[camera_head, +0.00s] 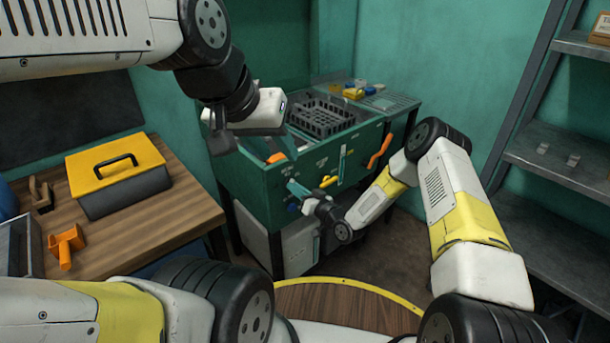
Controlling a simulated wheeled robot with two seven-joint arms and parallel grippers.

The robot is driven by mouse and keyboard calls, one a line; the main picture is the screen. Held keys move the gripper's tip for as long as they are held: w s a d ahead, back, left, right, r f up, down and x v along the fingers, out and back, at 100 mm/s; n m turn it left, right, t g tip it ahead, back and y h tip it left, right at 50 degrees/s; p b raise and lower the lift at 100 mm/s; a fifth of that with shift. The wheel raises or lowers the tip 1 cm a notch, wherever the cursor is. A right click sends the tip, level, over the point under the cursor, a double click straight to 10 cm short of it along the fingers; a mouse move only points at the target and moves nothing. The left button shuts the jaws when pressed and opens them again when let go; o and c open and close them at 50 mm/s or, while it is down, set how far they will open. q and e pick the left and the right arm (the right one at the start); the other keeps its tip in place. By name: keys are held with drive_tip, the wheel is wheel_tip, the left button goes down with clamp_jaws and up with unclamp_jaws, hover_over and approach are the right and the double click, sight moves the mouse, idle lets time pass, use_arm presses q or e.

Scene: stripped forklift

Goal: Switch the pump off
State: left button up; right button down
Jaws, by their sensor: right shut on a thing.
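The green bench (256,184) stands against the wall, with small labels and coloured controls on its front panel. A yellow handle (328,181), a teal handle (342,163) and an orange handle (380,150) show there. My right gripper (299,194) is at the panel's lower left, shut on a small part that it mostly hides. A bit of blue (292,207) shows beside its fingers. I cannot tell which control is the pump's switch. My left gripper (256,148) hangs over the bench's left end, with its fingers apart and nothing seen held.
A black crate (322,117) and small coloured items (355,91) sit on the bench. A wooden table (165,213) at left bears a yellow-lidded toolbox (118,175) and an orange tool (66,245). Grey shelves (560,160) stand at right. Floor between bench and shelves is clear.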

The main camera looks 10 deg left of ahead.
drive_tip(key=shift+n, duration=2.2)
drive_tip(key=c, duration=1.5)
unclamp_jaws()
drive_tip(key=shift+s+d, duration=0.1)
drive_tip(key=v, duration=0.7)
drive_tip(key=shift+s+d, duration=0.2)
drive_tip(key=shift+d, duration=0.05)
